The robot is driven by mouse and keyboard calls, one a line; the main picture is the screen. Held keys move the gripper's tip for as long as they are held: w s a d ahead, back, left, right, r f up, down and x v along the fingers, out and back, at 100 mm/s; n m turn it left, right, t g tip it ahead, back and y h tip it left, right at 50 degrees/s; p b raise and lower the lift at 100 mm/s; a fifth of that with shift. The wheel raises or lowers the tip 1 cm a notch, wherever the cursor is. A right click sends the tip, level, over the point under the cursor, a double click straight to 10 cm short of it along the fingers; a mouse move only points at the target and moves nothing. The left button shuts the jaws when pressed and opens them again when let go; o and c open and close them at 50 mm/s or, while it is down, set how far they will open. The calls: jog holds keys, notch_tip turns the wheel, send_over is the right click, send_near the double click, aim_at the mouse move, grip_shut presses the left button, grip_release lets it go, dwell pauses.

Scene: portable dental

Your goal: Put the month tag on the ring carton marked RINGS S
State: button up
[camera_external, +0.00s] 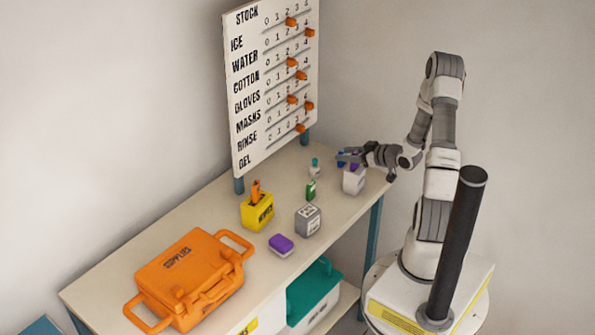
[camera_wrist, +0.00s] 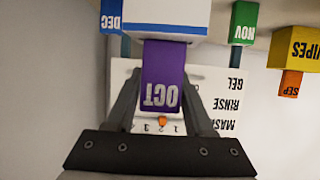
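My gripper (camera_external: 345,157) is at the right end of the shelf top, over a white carton (camera_external: 353,183). In the wrist view, its fingers (camera_wrist: 164,75) close against both sides of a purple tag marked OCT (camera_wrist: 162,88). The tag meets the white carton (camera_wrist: 165,15), which appears upside down with a blue strip along its edge. No lettering on this carton shows. I cannot tell whether the tag is seated or just touching. A grey carton (camera_external: 308,221) stands nearer the middle; its label is too small to read.
A yellow WIPES carton (camera_external: 257,212) bears an orange SEP tag (camera_wrist: 291,83). A green NOV tag (camera_wrist: 243,22) and blue DEC tag (camera_wrist: 111,16) are nearby. The stock board (camera_external: 270,80) stands behind.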

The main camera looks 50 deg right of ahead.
jog(key=shift+o, duration=1.3)
jog(key=shift+r, duration=0.1)
jog(key=v, duration=1.2)
jog(key=shift+r+p, duration=0.15)
jog(key=shift+p, duration=0.25)
